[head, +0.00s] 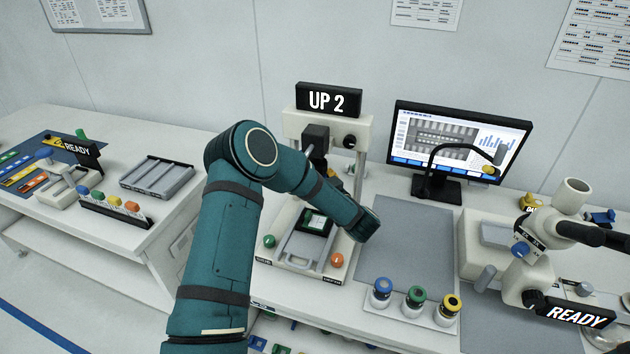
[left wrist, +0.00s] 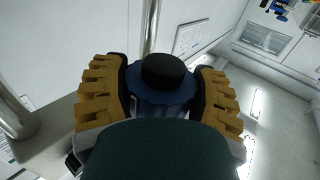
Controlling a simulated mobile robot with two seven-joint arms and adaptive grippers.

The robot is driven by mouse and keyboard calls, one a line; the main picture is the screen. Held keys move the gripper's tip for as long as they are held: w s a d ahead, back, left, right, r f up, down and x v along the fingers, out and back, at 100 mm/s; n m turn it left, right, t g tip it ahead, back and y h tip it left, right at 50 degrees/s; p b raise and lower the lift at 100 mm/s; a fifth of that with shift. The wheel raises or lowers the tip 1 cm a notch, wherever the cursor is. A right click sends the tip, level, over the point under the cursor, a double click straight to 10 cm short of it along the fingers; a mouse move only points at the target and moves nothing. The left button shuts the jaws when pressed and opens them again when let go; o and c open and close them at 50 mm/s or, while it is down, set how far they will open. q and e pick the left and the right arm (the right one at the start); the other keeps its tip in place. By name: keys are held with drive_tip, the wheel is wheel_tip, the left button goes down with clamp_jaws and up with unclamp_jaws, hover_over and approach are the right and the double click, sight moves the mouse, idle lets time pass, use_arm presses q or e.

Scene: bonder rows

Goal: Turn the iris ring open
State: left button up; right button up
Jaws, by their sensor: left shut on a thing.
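My left arm comes in from the lower left in the head view and bends over the front of the UP 2 machine (head: 328,100). Its gripper is mostly hidden behind the arm there. In the left wrist view my left gripper (left wrist: 162,74) has its tan ribbed fingers on both sides of a dark blue ring (left wrist: 150,88) with a round black cap. It is shut on this ring, which appears to be the iris ring. A dark green rounded part covers the lower middle of that view. The ring's opening is not visible. My right gripper is not in view.
A monitor (head: 460,150) stands behind a grey mat (head: 405,240). A rack with blue, green and yellow-topped bottles (head: 415,300) sits at the front. A microscope-like device (head: 540,250) stands at the right. A grey tray (head: 157,176) lies on the left table.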

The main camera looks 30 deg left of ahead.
use_arm(q)
drive_tip(key=o, duration=1.2)
drive_tip(key=shift+a, duration=0.1)
drive_tip(key=v, duration=1.2)
